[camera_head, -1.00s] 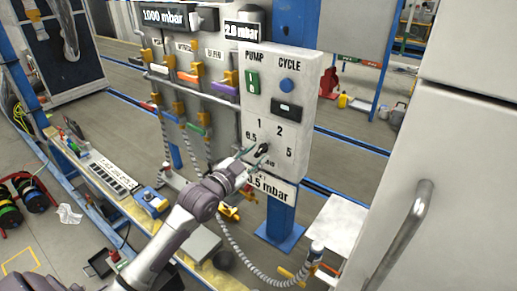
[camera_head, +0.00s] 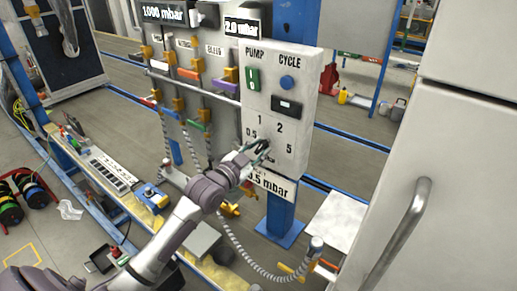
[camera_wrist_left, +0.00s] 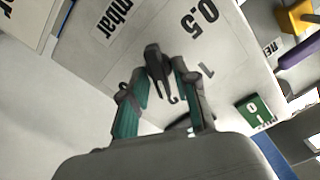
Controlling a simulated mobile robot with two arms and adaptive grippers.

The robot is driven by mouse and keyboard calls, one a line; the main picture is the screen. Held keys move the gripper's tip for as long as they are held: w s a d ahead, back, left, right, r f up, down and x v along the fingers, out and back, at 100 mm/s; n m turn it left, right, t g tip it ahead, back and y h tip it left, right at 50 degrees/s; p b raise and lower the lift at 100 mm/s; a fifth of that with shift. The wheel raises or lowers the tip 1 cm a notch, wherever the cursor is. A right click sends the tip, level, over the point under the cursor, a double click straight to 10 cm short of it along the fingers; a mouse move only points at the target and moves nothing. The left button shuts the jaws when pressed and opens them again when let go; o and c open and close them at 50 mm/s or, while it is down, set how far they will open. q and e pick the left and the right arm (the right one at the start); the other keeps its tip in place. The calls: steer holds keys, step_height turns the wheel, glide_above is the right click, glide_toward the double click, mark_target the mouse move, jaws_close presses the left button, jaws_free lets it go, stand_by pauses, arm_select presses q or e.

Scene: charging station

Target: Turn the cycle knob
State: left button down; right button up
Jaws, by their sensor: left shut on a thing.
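The cycle knob is a small dark knob on the lower half of the white control panel (camera_head: 258,100), among the marks 0.5, 1, 2 and 5. My left gripper (camera_head: 262,147) reaches it from the lower left and largely hides it in the head view. In the left wrist view the dark knob (camera_wrist_left: 154,62) stands between the teal-padded fingers of the left gripper (camera_wrist_left: 158,82), which are shut on it. The mark 0.5 lies just beyond it there. The knob's exact pointing direction is hard to tell. My right gripper is not in view.
Above the knob are a green pump switch (camera_head: 252,79), a blue button (camera_head: 287,82) and a dark display (camera_head: 286,106). A ribbed hose (camera_head: 245,262) hangs below. A white cabinet door with a metal handle (camera_head: 400,235) stands at right.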

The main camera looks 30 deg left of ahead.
arm_select(q)
steer(key=shift+r+n+p, duration=0.1)
steer(key=shift+n+p, duration=0.55)
steer(key=shift+n, duration=0.45)
steer(key=n+p, duration=0.1)
steer(key=n, duration=0.1)
steer(key=shift+a+n, duration=0.1)
steer(key=shift+n, duration=0.2)
steer(key=n+p, duration=0.1)
steer(key=n, duration=0.1)
steer(key=shift+n, duration=0.4)
steer(key=n+p, duration=0.1)
steer(key=n, duration=0.2)
steer(key=shift+a+n, duration=0.1)
steer(key=shift+n, duration=0.2)
steer(key=n, duration=0.3)
steer(key=n+p, duration=0.1)
steer(key=n, duration=0.2)
steer(key=shift+a+f, duration=0.1)
steer(key=shift+f, duration=0.1)
steer(key=n+p, duration=0.1)
steer(key=n, duration=0.5)
steer(key=shift+f, duration=0.1)
steer(key=shift+n, duration=0.4)
